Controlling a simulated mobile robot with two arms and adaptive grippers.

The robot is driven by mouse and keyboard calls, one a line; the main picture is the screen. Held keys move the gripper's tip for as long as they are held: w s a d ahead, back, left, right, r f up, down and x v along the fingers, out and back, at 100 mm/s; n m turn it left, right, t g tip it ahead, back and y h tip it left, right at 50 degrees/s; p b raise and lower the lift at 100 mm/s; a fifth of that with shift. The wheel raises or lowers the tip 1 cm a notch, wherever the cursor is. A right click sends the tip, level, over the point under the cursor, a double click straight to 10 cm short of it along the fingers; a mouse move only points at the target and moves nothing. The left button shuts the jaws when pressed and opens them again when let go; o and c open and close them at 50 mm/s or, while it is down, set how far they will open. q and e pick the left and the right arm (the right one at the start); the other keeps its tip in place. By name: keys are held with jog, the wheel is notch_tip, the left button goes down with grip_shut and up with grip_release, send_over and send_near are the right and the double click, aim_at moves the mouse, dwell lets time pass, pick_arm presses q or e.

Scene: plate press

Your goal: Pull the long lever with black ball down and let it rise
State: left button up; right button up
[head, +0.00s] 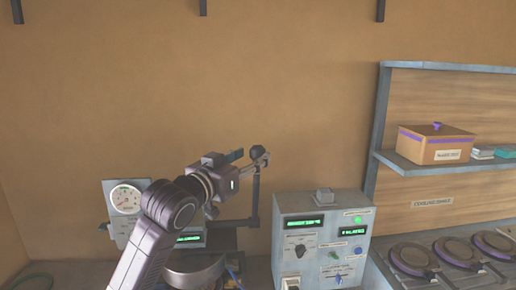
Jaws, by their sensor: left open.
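My left gripper (250,159) is raised in front of the wall at the middle of the head view, with its fingers pointing right. It is open, and its fingertips are close to the black ball (258,151) at the top of the long lever. The dark lever arm (255,198) runs straight down below the ball to the press. I cannot tell whether the fingers touch the ball. My arm hides much of the press behind it. My right gripper is out of view.
A pressure gauge (125,199) stands left of my arm. A grey control box (321,238) with green displays, knobs and buttons stands right of the lever. A shelf (448,165) with a lidded box (435,146) and round plates (412,258) are further right.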

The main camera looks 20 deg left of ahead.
pick_arm(q)
jog(key=shift+w+d+p, duration=0.15)
jog(key=shift+w+p, duration=0.25)
jog(key=shift+w, duration=0.7)
jog(key=shift+w+d+p, duration=0.1)
jog(key=shift+w+p, duration=0.25)
jog(key=shift+w, duration=0.7)
grip_shut()
